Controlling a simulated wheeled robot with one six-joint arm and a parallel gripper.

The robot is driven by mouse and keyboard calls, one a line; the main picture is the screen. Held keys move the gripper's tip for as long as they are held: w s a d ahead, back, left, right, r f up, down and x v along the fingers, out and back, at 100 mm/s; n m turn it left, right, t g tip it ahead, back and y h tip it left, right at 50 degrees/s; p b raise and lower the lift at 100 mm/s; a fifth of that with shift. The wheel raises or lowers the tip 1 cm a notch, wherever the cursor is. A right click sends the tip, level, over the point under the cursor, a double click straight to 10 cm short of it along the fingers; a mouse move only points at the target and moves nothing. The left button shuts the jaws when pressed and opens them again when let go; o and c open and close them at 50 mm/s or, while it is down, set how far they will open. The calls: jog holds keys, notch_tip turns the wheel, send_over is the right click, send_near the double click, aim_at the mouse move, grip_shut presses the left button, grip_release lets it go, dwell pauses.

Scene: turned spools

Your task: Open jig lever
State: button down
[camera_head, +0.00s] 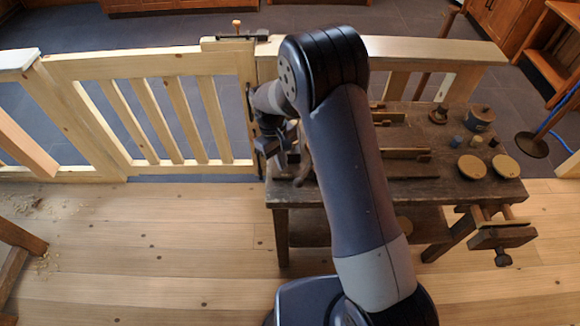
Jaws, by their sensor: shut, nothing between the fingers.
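I cannot make out the jig lever for certain. My gripper (275,157) is over the left end of the dark wooden workbench (345,193), close to the right end of the gate. It is shut and holds nothing. A curved brown wooden piece (304,168) stands just right of the gripper, partly hidden by my arm; I cannot tell whether it is part of the jig. Low wooden strips (405,153) lie on the bench right of my arm. My arm hides the middle of the bench.
A pale slatted wooden gate (150,66) with dark hardware stands left of the bench. Two round tan discs (472,167), a lidded pot (480,118) and small cylinders are on the bench's right side. A vise (502,237) juts from its right end. The floor at front left is mostly clear.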

aim_at(305, 174)
jog(key=shift+s+d+f+p, duration=0.15)
jog(key=shift+s+d+p, duration=0.2)
jog(key=shift+s+d, duration=1)
jog(key=shift+s+a, duration=0.1)
jog(key=shift+a, duration=0.05)
